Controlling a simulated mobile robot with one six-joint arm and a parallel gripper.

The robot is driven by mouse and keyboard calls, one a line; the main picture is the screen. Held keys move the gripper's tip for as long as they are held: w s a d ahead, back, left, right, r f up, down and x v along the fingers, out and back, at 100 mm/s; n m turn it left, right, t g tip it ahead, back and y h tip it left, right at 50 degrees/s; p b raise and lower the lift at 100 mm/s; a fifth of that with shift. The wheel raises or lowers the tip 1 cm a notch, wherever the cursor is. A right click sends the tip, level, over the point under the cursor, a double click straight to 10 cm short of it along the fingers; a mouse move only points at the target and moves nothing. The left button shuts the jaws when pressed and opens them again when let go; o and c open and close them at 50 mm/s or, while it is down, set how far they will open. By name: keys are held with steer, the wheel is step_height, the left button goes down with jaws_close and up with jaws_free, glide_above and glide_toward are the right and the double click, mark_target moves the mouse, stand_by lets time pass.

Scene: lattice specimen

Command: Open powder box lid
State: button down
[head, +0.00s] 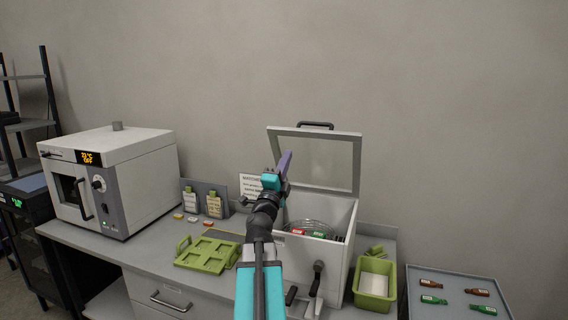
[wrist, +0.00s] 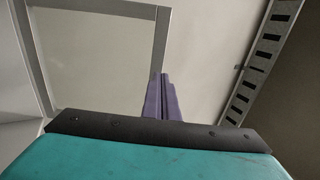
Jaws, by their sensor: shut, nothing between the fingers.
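The powder box (head: 340,262) is a white box on the bench, right of centre in the head view. Its lid (head: 318,160), a grey frame with a clear pane and a dark handle (head: 316,125) on top, stands upright at the back of the box. Red and green items and a round clear dish (head: 310,228) show inside. My gripper (head: 287,158), with purple fingers, is shut and empty in front of the lid's left part. In the wrist view the shut fingers (wrist: 161,90) point up beside the lid's frame (wrist: 157,45). Whether they touch it I cannot tell.
A white oven (head: 110,180) stands at the left. A green rack (head: 207,252) lies on the bench, with bottles (head: 213,204) behind it. Right of the box are a green bin (head: 375,290) and a grey tray (head: 455,280) holding several small bottles. The wall above is clear.

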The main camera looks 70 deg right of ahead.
steer(key=shift+p+x, duration=2.05)
steer(key=shift+x, duration=2.75)
steer(key=shift+d, duration=0.1)
steer(key=shift+d+r, duration=0.35)
steer(key=shift+d, duration=0.25)
steer(key=d+f+b+x, duration=0.1)
steer(key=f+b+x, duration=0.2)
steer(key=x, duration=1.4)
steer(key=shift+d+b, duration=0.45)
steer(key=shift+b, duration=1.4)
steer(key=shift+w, duration=0.1)
steer(key=shift+a, duration=0.15)
steer(key=r, duration=0.1)
glide_above(297, 133)
steer(key=d, duration=0.1)
